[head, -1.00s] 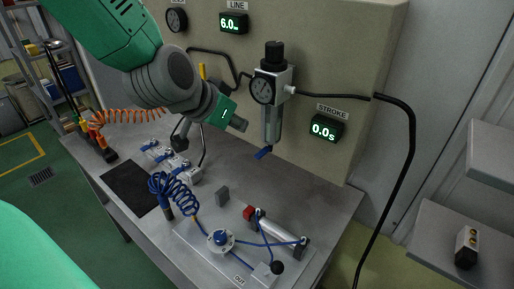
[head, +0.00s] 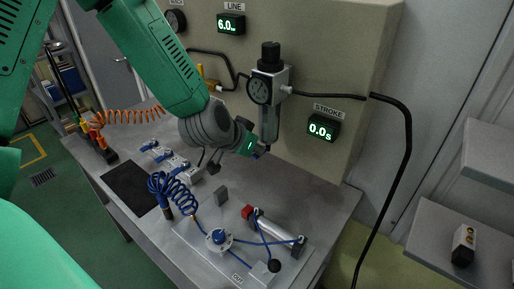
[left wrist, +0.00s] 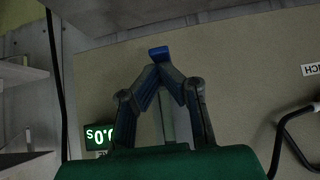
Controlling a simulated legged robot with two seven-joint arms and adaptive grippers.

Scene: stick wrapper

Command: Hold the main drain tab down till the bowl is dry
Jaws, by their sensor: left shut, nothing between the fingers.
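The main regulator unit (head: 268,88) with its gauge hangs on the beige panel, its clear bowl (head: 270,122) below it. Whether liquid is in the bowl cannot be made out. The blue drain tab under the bowl is mostly covered by my gripper in the head view. It shows clearly in the left wrist view (left wrist: 158,53), just beyond my fingertips. My left gripper (head: 262,151) is shut and empty, its tips (left wrist: 160,70) at the tab. I cannot tell whether they touch or press it. My right gripper is not in view.
The panel displays read LINE 6.0 (head: 231,24) and STROKE 0.0 (head: 322,128). A black hose (head: 407,150) runs down at the right.

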